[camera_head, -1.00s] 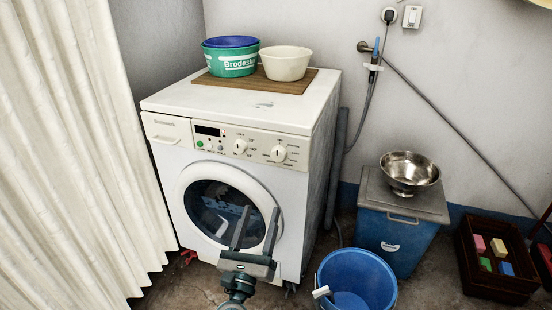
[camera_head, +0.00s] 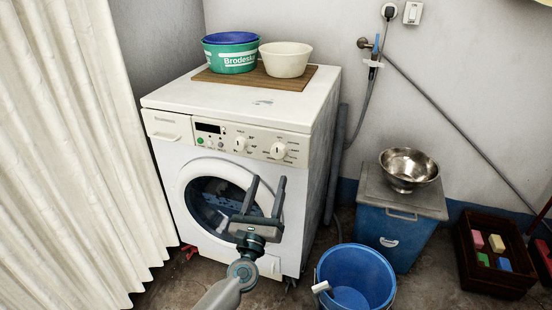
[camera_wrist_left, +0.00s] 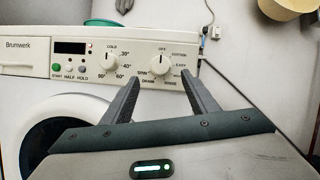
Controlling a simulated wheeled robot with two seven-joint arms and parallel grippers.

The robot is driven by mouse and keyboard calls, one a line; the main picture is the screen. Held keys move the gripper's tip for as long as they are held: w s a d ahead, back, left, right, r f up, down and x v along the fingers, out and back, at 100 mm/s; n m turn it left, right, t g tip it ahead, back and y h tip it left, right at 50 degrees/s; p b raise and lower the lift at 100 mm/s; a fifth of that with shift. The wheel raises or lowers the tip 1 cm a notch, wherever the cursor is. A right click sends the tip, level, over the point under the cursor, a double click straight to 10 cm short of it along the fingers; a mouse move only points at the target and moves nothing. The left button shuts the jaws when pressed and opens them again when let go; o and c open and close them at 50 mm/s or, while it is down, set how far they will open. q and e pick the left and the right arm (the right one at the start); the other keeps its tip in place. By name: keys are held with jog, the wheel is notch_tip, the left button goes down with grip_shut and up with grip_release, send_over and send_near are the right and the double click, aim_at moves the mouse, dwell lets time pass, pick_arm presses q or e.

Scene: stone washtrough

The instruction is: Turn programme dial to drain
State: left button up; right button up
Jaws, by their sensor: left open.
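The washing machine (camera_head: 165,180) stands against the wall with its control panel facing me. My left gripper (camera_head: 267,182) is open and empty, below the dial and in front of the door, apart from the panel. Its fingers (camera_wrist_left: 162,88) show just below the programme dial in the wrist view. My right gripper is not in view.
Tubs (camera_head: 231,56) and a cream bowl (camera_head: 286,62) sit on a wooden board on the machine. A blue bucket (camera_head: 378,271), a blue bin with a metal bowl (camera_head: 409,167) and a dark crate (camera_head: 466,262) stand right. A white curtain (camera_head: 70,150) hangs left.

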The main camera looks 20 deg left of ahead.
aim_at(277, 155)
pick_arm(q)
jog(key=x, duration=0.8)
jog(key=shift+w+r, duration=0.15)
jog(key=shift+w, duration=0.3)
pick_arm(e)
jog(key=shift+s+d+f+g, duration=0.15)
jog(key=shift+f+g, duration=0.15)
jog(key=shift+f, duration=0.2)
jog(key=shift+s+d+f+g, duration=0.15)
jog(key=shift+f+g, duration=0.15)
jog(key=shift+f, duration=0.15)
pick_arm(q)
jog(key=shift+c, duration=0.6)
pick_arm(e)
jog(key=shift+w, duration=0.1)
pick_arm(q)
jog(key=c, duration=0.9)
